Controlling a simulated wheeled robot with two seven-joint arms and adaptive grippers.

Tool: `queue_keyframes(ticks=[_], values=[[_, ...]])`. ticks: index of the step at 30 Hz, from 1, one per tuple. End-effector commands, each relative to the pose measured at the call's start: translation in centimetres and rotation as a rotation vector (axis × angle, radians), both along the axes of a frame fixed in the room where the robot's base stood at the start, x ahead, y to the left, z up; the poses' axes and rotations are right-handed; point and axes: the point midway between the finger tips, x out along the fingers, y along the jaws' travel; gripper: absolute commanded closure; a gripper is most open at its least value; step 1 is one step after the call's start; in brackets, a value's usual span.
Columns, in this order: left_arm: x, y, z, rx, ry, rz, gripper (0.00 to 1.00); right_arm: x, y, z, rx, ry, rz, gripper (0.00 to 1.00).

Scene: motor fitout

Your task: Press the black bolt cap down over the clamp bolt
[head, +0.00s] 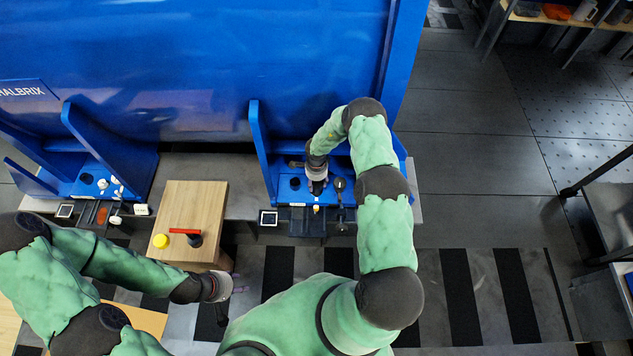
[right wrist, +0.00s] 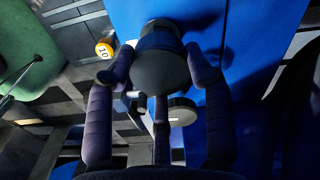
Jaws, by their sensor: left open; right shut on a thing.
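My right gripper (head: 317,186) points down over the right-hand blue fixture (head: 284,172). In the right wrist view its fingers stand around the black bolt cap (right wrist: 161,73), and it is shut on the cap. The cap is a dark round piece in front of a blue cylindrical part (right wrist: 160,37). The clamp bolt cannot be made out; the cap and fingers cover that spot, and I cannot tell whether the cap touches the bolt. My left gripper (head: 222,308) is open and apart, low over the striped floor, right of the wooden block.
A dark lever-like part (head: 339,186) lies close right of my right gripper. A wooden block (head: 198,200) holds a yellow cap (head: 160,241) and a red-handled tool (head: 184,231). A similar blue fixture (head: 100,172) stands left. A tall blue panel (head: 210,60) rises behind.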

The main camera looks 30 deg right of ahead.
Motion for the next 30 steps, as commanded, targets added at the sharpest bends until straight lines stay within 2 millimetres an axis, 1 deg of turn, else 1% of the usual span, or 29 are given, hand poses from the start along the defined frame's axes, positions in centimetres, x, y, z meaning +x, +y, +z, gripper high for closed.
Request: queue_keyframes(ticks=[30], values=[[0.0, 0.0, -1.8, 0.000, 0.000, 0.000, 0.57, 0.0, 0.0, -2.2, 0.000, 0.000, 0.000, 0.70]])
